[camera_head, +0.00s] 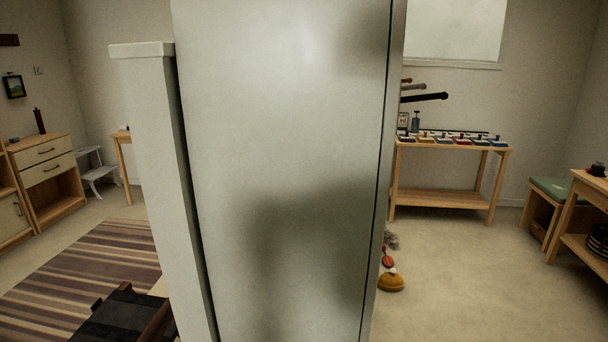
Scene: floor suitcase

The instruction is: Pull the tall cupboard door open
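A tall pale grey panel of the cupboard (285,130) fills the middle of the head view, very close to me. A thin dark vertical seam runs near its right edge, with a narrow pale strip (397,60) beyond it. The panel's top and bottom are outside the picture. I see no handle on it, and I cannot tell whether this face is the door or a side. Soft dark shadows lie on its middle and lower right. Neither of my grippers is in view.
A white upright with a capped top (165,150) stands against the panel's left. A striped rug (90,265) and dark brown-edged case (125,315) lie lower left. A wooden table (440,198) stands behind right.

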